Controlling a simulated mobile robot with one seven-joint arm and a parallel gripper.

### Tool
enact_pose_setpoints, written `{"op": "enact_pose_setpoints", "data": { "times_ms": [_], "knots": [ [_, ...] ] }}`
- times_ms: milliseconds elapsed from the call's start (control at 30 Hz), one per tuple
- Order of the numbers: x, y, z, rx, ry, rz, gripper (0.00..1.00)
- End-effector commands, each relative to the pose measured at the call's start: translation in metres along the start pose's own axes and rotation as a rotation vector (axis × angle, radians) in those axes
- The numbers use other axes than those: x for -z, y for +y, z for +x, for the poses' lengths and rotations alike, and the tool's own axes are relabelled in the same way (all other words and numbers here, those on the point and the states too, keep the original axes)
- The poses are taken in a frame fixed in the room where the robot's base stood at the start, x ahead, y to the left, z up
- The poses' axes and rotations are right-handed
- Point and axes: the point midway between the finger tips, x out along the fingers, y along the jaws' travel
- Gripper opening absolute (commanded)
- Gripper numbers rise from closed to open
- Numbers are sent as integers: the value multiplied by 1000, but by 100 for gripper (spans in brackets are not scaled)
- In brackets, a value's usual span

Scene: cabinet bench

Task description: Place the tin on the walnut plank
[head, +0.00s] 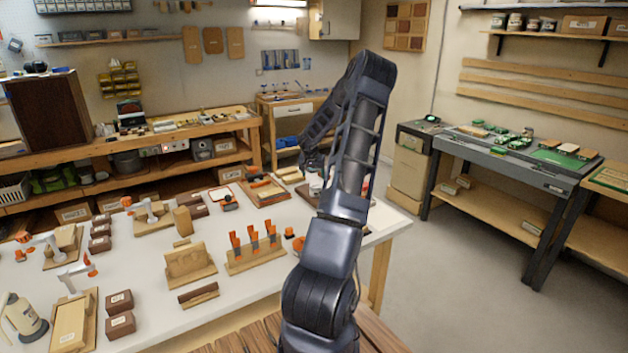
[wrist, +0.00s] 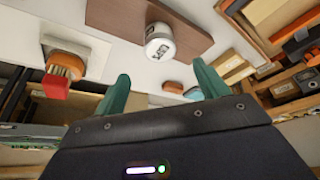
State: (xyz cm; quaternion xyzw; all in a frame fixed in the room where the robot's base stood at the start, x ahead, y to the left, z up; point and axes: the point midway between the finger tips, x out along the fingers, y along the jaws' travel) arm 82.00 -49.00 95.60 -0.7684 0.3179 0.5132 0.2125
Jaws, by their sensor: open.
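The tin (wrist: 160,42) is a small white can with a dark-printed label. In the wrist view it appears to stand on the brown walnut plank (wrist: 112,16), overlapping its edge in the picture. My gripper (wrist: 163,86) has two teal fingers spread wide apart, with nothing between them. The tin is beyond the fingertips, clear of both fingers. In the head view my arm hides most of the gripper and the plank. A small pale shape beside the arm may be the tin, but I cannot tell.
In the wrist view an orange-red brush (wrist: 62,80) lies left and a wooden tray (wrist: 232,72) lies right. In the head view a wooden rack with orange-handled tools (head: 255,262) stands left of my arm. The white bench's front right corner (head: 393,222) looks clear.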

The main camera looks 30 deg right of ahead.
Motion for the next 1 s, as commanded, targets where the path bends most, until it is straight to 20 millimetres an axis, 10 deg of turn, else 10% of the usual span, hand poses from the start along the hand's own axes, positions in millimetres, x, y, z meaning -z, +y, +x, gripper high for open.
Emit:
{"op": "enact_pose_setpoints", "data": {
  "times_ms": [267, 567, 1000],
  "knots": [
    [8, -19, -34, 10, 88, -32, 73],
    [12, -97, -144, 133, 369, -168, 73],
    [-73, -192, -310, 421, 523, -415, 73]
  ]
}}
